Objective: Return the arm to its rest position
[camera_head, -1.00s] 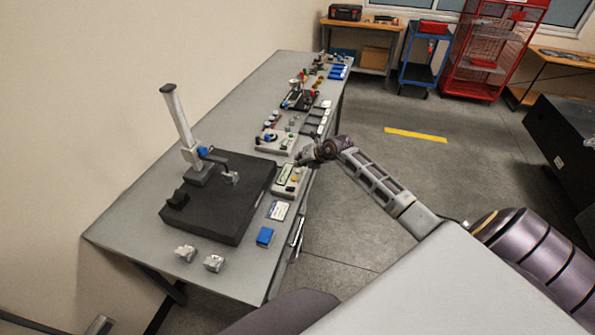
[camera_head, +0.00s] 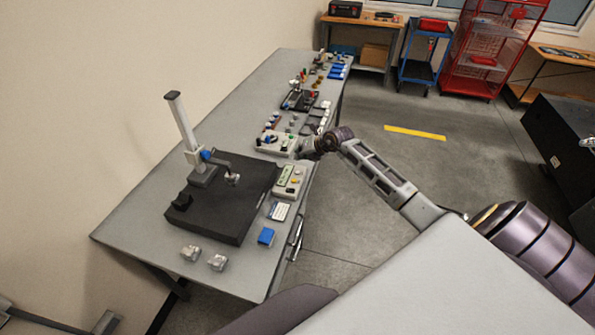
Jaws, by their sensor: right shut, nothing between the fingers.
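My right arm reaches in from the lower right over the floor to the bench's right edge. My right gripper (camera_head: 304,150) is small and dark at its end, shut and empty, beside the light control box with a round dial (camera_head: 276,142). Its fingers are hard to make out against the clutter. The box with a green display (camera_head: 290,181) lies just below it, apart from it in the picture. My left gripper is out of view.
The floor (camera_head: 400,165) right of the bench is open.

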